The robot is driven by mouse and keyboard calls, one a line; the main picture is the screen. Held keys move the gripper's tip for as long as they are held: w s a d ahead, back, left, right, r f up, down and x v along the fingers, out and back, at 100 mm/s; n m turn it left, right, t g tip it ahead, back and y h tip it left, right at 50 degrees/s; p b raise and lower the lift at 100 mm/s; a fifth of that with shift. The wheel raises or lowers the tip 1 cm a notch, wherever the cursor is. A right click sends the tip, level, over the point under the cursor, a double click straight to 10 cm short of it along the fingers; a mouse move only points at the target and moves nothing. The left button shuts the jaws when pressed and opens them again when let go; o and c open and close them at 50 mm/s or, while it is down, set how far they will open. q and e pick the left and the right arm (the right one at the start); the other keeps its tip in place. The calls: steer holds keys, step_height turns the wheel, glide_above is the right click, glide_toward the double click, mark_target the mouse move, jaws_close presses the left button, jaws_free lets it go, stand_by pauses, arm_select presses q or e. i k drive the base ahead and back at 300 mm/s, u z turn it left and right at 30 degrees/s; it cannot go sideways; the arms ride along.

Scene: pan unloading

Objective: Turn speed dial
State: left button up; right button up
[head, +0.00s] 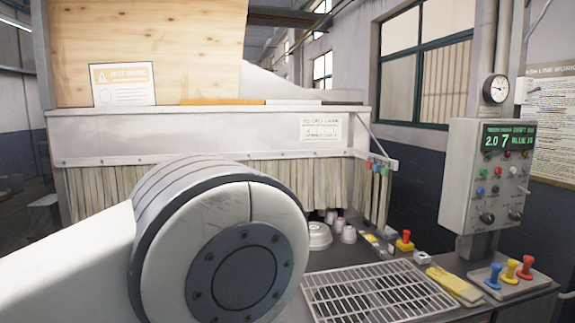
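A grey control box (455,190) stands on a post at the right. Its green-lit display (508,139) shows "2.0", a large "7" and smaller text that is hard to read. Below it are small coloured buttons and switches. Two dark dials sit low on its face, a left dial (486,218) and a right dial (515,214). Their labels are too small to read, so I cannot tell which is the speed dial. A large white joint of my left arm fills the lower left, well apart from the box. Neither gripper is in view.
A metal grate (375,292) lies on the dark counter. Near it are a yellow cloth-like item (455,285), a red-knobbed yellow block (405,241) and a tray of coloured pegs (513,283). A strip-curtained machine (215,135) stands behind. My arm hides the counter's left part.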

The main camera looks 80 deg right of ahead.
mark_target(488, 218)
steer(key=k, duration=0.75)
steer(key=z, duration=0.75)
steer(key=i, duration=0.75)
steer(key=z, duration=2.95)
steer(key=i, duration=0.25)
steer(key=z, duration=0.15)
